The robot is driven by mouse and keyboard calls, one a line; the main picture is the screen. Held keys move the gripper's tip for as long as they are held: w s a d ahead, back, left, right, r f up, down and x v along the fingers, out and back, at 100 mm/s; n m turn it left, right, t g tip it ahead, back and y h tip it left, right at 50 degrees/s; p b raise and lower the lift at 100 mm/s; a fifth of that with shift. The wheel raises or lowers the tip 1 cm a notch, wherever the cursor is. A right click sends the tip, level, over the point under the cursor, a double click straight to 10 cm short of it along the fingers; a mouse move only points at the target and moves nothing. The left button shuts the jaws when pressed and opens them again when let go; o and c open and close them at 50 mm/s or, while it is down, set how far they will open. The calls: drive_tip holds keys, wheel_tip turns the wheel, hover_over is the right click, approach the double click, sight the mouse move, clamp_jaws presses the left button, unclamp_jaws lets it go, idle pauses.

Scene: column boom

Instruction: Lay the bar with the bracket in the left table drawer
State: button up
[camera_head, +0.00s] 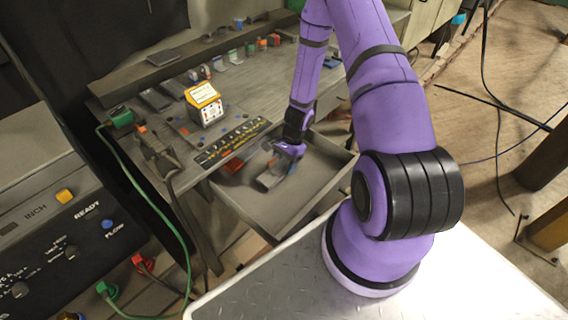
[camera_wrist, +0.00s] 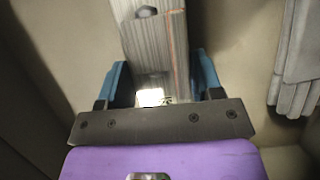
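My gripper (camera_head: 285,166) is down inside an open table drawer (camera_head: 325,161), below the worktable's front edge. In the wrist view its two blue fingers (camera_wrist: 160,85) stand on either side of a grey, streaked bar (camera_wrist: 155,45) and appear to press on it. The bar runs away from the gripper and out at the top of that view. A dark round bolt head (camera_wrist: 146,12) shows on it. In the head view the bar (camera_head: 270,180) shows at the gripper, low in the drawer; I cannot tell whether it touches the floor. I cannot make out the bracket clearly.
A grey ribbed item (camera_wrist: 297,60) lies at the right in the wrist view. The worktable (camera_head: 250,95) carries a yellow-and-white box (camera_head: 204,104), a striped label strip and several small parts. A control panel (camera_head: 50,235) and green cable (camera_head: 150,185) are at the left.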

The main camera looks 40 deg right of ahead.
drive_tip(key=o, duration=0.5)
